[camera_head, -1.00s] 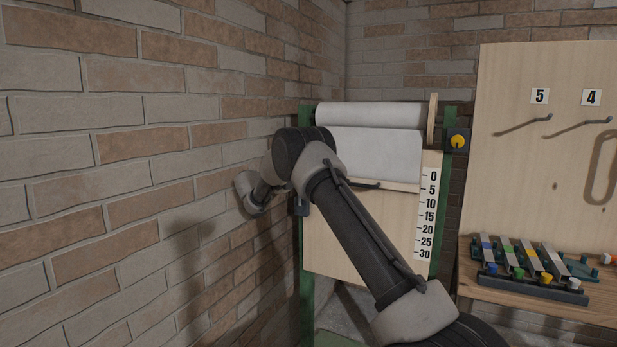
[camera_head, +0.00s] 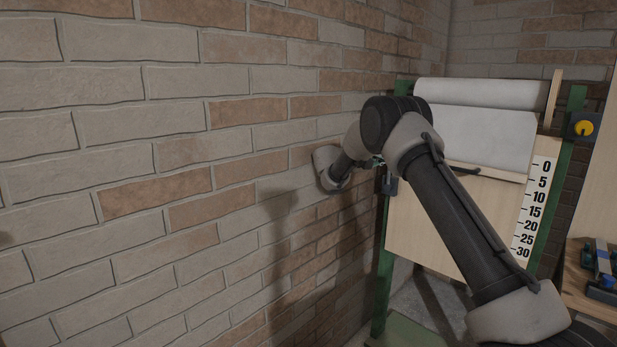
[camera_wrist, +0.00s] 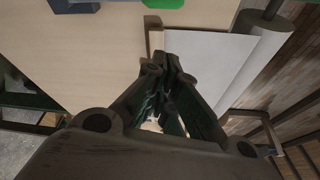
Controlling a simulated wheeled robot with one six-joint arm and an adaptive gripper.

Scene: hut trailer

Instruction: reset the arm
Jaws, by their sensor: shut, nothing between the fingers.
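My arm (camera_head: 455,215) reaches up from the lower right in the head view and bends at its elbow in front of the paper-roll board. Its far end turns left, close to the brick wall. In the head view my gripper is mostly hidden behind the arm. In the wrist view my gripper (camera_wrist: 172,62) is shut and its fingers hold nothing. Beyond the fingers lie a pale wooden board and white paper.
The brick wall (camera_head: 150,190) fills the left. The board (camera_head: 430,225) has a paper roll (camera_head: 480,92), a number scale (camera_head: 531,210) and green posts. A yellow knob (camera_head: 584,128) is at the right. A wooden shelf (camera_head: 578,285) carries coloured parts at the right edge.

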